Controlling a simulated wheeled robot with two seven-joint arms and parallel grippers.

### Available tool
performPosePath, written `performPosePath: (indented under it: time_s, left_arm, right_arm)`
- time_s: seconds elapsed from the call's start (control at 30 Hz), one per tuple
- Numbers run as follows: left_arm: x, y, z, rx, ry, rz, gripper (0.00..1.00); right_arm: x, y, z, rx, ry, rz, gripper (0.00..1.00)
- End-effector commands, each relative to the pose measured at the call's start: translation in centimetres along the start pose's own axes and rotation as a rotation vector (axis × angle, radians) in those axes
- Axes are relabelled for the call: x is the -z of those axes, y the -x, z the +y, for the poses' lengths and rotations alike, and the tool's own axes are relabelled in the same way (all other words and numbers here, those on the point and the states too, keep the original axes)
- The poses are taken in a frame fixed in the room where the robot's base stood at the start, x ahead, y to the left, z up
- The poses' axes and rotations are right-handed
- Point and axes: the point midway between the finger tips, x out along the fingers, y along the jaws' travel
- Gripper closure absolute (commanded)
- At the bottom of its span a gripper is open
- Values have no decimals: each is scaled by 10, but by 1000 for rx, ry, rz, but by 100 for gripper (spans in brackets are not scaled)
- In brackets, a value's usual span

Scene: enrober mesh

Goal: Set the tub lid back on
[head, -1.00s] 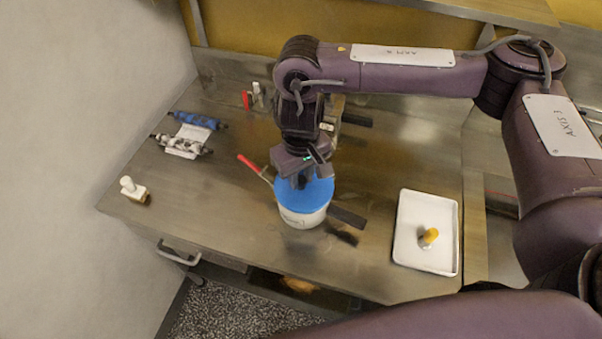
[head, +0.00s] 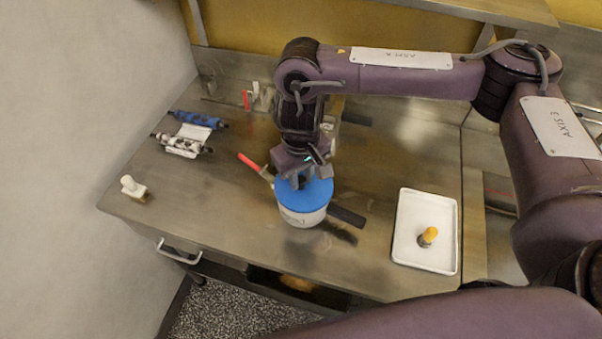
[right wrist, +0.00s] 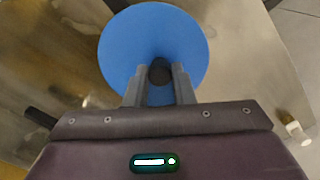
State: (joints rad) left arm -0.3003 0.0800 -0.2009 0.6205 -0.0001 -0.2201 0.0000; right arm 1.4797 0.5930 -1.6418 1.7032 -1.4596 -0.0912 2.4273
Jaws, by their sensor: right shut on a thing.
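The white tub (head: 302,217) stands on the metal bench with writing on its front. The blue lid (head: 312,196) lies over the tub's mouth and looks level; whether it is fully seated I cannot tell. My right gripper (head: 298,182) is above the lid, pointing down. In the right wrist view the gripper (right wrist: 159,85) is shut on the dark knob (right wrist: 160,72) at the middle of the blue lid (right wrist: 125,50). My left gripper is not in view.
A white tray (head: 407,255) with a yellow-topped item (head: 427,236) stands at right. A red-handled tool (head: 249,163) and a dark bar (head: 346,216) lie close to the tub. Blue and white rollers (head: 196,120) and a white-topped block (head: 132,188) are at left.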

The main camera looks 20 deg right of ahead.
Motion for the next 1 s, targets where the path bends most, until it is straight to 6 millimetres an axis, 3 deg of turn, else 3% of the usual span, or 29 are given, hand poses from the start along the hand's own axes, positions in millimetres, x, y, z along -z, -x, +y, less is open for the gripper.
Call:
performPosePath:
  time_s: [0.63,0.67,0.8,0.87,1.0]
  left_arm:
    - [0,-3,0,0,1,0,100]
    - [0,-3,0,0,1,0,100]
    - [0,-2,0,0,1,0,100]
    - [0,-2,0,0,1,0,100]
    - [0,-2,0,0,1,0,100]
  right_arm:
    - [0,-8,0,1,1,0,100]
    - [0,-8,0,1,1,0,76]
    - [0,-8,0,0,1,0,58]
    - [0,-8,0,0,1,0,52]
    - [0,-8,0,0,1,0,52]
